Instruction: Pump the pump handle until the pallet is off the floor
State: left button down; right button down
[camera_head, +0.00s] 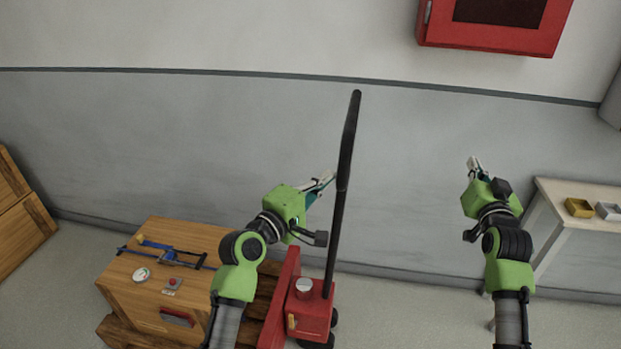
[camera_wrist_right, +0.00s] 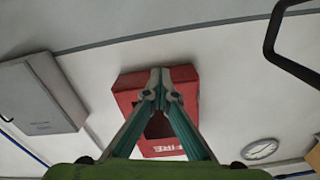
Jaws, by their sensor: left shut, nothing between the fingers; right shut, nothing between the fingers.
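The pump handle (camera_head: 345,165) is a long black bar. It stands nearly upright, leaning slightly right, above the red pump body (camera_head: 310,312). The wooden pallet (camera_head: 117,331) shows at the lower left under a wooden crate; its gap to the floor cannot be made out. My left gripper (camera_head: 331,177) is shut and empty, with its tips close beside the handle's left side; I cannot tell whether they touch. My right gripper (camera_head: 474,162) is shut and empty, well right of the handle. Its closed fingers also show in the right wrist view (camera_wrist_right: 160,78).
The crate (camera_head: 125,285) carries a blue clamp-like tool (camera_head: 170,255), a round gauge (camera_head: 141,275) and a red button (camera_head: 173,282). A red wall cabinet (camera_head: 430,30) hangs above right. A pale table (camera_head: 560,196) with small trays stands right. Space between my arms is open.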

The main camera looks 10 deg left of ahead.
jog(key=c, duration=1.8)
grip_release()
jog(key=shift+c, duration=0.2)
jog(key=shift+s, duration=0.15)
